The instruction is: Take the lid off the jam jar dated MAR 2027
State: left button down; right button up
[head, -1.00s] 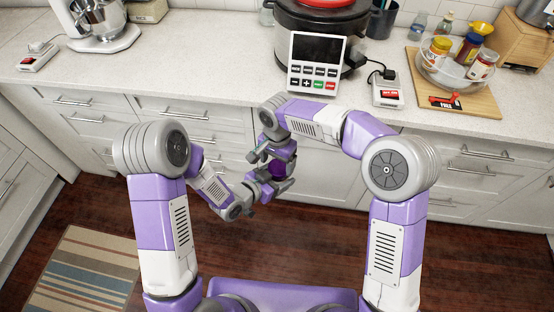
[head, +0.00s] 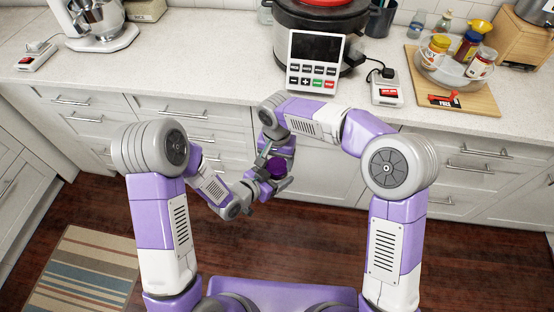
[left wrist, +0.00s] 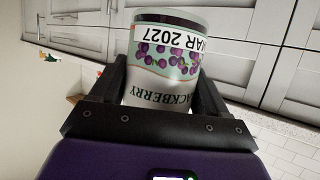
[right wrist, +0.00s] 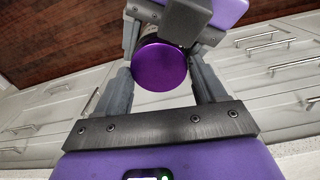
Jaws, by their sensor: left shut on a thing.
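The jam jar (left wrist: 165,62) is labelled BLACKBERRY and MAR 2027, with the print upside down in the left wrist view. My left gripper (head: 266,184) is shut around its body, holding it in the air in front of the counter. The purple lid (right wrist: 160,67) faces the right wrist camera; it also shows in the head view (head: 277,167). My right gripper (right wrist: 162,72) is open, its fingers at either side of the lid. I cannot tell whether they touch it. The seam between lid and jar is hidden.
On the counter (head: 210,62) stand a large cooker (head: 307,30), a control panel (head: 314,62) and a white socket box (head: 386,88). A glass bowl (head: 450,71) with several jars stands on a wooden board (head: 480,99). Drawers (head: 180,125) lie behind my grippers.

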jog(key=o, duration=0.4)
jog(key=shift+a+r, duration=0.15)
jog(key=shift+a, duration=0.2)
jog(key=shift+d, duration=0.15)
notch_tip(320, 180, up, 4)
jog(key=shift+r, duration=0.15)
jog(key=shift+s+d+r+m, duration=0.1)
jog(key=shift+d+r+m, duration=0.1)
jog(key=shift+r+m, duration=0.55)
jog(key=shift+d+r+m, duration=0.2)
jog(key=shift+r+m, duration=0.35)
jog(key=shift+m, duration=0.4)
notch_tip(320, 180, down, 8)
jog(key=shift+r, duration=0.15)
